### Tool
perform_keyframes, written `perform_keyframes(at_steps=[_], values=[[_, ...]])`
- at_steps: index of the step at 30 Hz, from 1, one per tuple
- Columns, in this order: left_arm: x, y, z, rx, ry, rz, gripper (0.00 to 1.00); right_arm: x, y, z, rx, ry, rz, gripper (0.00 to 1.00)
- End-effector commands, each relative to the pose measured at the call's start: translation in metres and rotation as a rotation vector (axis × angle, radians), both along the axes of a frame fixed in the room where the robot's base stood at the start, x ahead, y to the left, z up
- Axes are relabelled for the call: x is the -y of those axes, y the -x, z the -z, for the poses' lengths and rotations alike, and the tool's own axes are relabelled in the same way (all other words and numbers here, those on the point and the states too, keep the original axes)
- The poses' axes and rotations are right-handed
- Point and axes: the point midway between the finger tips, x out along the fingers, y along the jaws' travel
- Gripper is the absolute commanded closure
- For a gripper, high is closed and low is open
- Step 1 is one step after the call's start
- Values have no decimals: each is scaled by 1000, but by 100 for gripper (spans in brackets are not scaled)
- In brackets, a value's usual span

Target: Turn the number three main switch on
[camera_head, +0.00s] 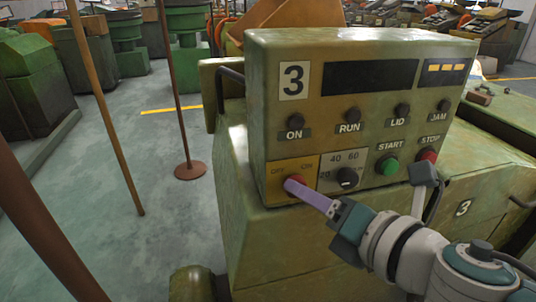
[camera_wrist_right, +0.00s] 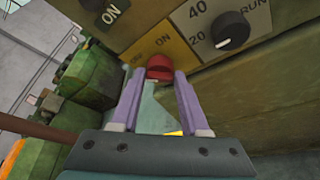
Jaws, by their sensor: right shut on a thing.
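The number three machine's control box (camera_head: 360,60) carries a white plate (camera_head: 295,80) with a black 3. The main switch is a red knob (camera_head: 293,184) on a yellow plate (camera_head: 275,171) marked OFF and ON at the box's lower left. It also shows in the right wrist view (camera_wrist_right: 160,67). My right gripper (camera_head: 305,190) has its purple fingers at the red knob, one finger on each side, shut on it. My left gripper is not in view.
Beside the switch is a black dial (camera_head: 346,177) with numbers. A green START button (camera_head: 388,165) and a red STOP button (camera_head: 427,155) sit to its right. Brown posts (camera_head: 108,110) stand at the left, with open floor (camera_head: 160,220) around them.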

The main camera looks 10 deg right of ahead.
Motion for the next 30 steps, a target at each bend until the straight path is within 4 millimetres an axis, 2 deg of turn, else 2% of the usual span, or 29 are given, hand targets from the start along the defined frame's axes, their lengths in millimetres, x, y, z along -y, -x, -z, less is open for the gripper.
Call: perform_keyframes(at_steps=[1,8,20,30], values=[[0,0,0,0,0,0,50,0,0,0,0,0,0,73],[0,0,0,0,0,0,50,0,0,0,0,0,0,99],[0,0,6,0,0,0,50,0,0,2,0,-36,-1,100],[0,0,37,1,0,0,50,2,0,8,-7,-254,-1,100]])
